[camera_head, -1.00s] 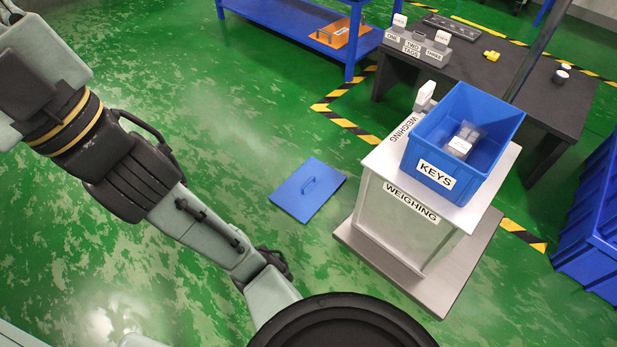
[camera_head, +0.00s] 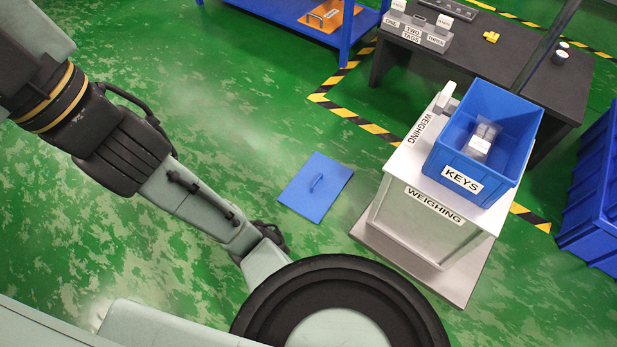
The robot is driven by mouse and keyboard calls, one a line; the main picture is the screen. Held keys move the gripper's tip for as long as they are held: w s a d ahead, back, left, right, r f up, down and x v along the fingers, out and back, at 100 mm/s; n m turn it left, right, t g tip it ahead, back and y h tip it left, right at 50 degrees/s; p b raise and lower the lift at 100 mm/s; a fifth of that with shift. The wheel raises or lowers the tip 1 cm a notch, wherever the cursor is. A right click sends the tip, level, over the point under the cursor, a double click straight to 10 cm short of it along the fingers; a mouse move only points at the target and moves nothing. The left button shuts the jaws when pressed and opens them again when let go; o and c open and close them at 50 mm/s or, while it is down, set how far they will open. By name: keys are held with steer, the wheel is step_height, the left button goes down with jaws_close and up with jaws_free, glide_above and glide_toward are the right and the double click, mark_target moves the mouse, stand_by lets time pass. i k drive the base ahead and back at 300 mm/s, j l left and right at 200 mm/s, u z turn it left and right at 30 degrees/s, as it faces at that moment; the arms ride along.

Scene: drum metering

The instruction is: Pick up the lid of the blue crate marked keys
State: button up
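The open blue crate (camera_head: 428,163) marked KEYS sits on the weighing stand. A clear packet with a white label (camera_head: 479,146) is inside the crate. My arm reaches across the left side of the picture and ends behind the dark round part at the bottom. My gripper's fingers do not show in this view.
The weighing stand (camera_head: 378,213) rises from a flat grey base beside the lid. A dark table (camera_head: 533,77) with a tag holder (camera_head: 437,38) stands behind. A blue shelf (camera_head: 345,40) holds an orange lid-like panel (camera_head: 322,17). Blue crates (camera_head: 590,222) stand at the right edge. The floor left of the lid is clear.

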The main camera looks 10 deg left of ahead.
mark_target(314, 190)
steer(key=i+j, duration=0.15)
steer(key=j, duration=0.25)
steer(key=i+j+z, duration=0.1)
steer(key=j, duration=0.3)
steer(key=i+j, duration=0.2)
steer(key=j, duration=0.2)
steer(key=i+j+z, duration=0.1)
steer(key=j, duration=0.35)
steer(key=i+j, duration=0.15)
steer(key=j, duration=0.25)
steer(key=i, duration=0.35)
